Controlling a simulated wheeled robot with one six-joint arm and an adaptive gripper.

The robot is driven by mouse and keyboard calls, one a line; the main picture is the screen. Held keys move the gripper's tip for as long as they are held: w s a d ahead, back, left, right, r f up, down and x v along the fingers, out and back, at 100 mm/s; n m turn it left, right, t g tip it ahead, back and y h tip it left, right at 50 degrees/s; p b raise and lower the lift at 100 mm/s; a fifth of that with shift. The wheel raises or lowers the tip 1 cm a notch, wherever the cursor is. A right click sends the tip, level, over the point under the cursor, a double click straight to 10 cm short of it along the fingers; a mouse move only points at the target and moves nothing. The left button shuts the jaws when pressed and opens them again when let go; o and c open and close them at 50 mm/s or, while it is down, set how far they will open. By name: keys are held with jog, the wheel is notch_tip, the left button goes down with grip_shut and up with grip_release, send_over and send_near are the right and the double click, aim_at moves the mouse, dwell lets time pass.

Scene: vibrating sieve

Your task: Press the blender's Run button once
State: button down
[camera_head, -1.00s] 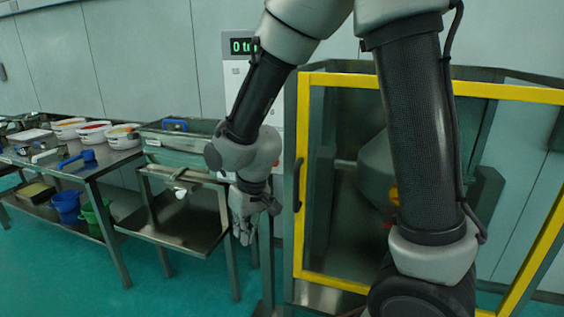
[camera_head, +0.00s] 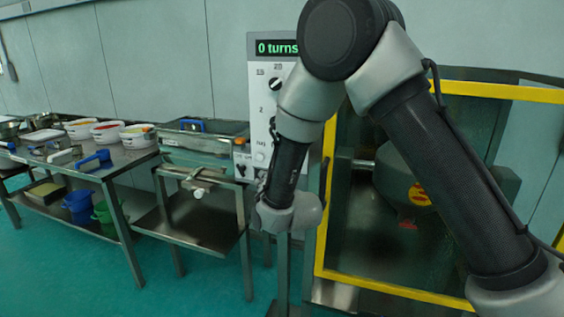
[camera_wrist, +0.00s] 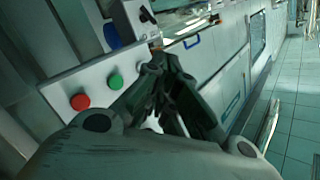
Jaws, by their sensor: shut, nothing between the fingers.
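The blender (camera_head: 410,180) stands behind a yellow-framed guard at the right in the head view. Its control panel (camera_head: 262,75) is a pale upright box with a display reading "0 turns" and dark knobs; my arm covers its lower part. In the wrist view, a pale panel (camera_wrist: 75,75) carries a red button (camera_wrist: 80,101) and a green button (camera_wrist: 115,81), with black switches farther up. I cannot read any button labels. My gripper (camera_wrist: 160,68) is shut and empty, to the right of the green button in the picture. I cannot tell its exact distance from the panel. The head view hides its fingers.
The yellow guard frame (camera_head: 325,195) stands close right of my arm. A sieve unit (camera_head: 205,143) on a metal stand (camera_head: 190,235) is left of the panel. A table (camera_head: 115,165) farther left holds bowls (camera_head: 80,129) and a blue scoop (camera_head: 93,160). Green floor is open in front.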

jog(key=shift+w, duration=0.1)
dwell(0.3)
jog(key=w+d, duration=0.3)
jog(key=w, duration=0.5)
jog(key=shift+w, duration=0.15)
dwell(1.4)
jog(key=shift+w, duration=0.25)
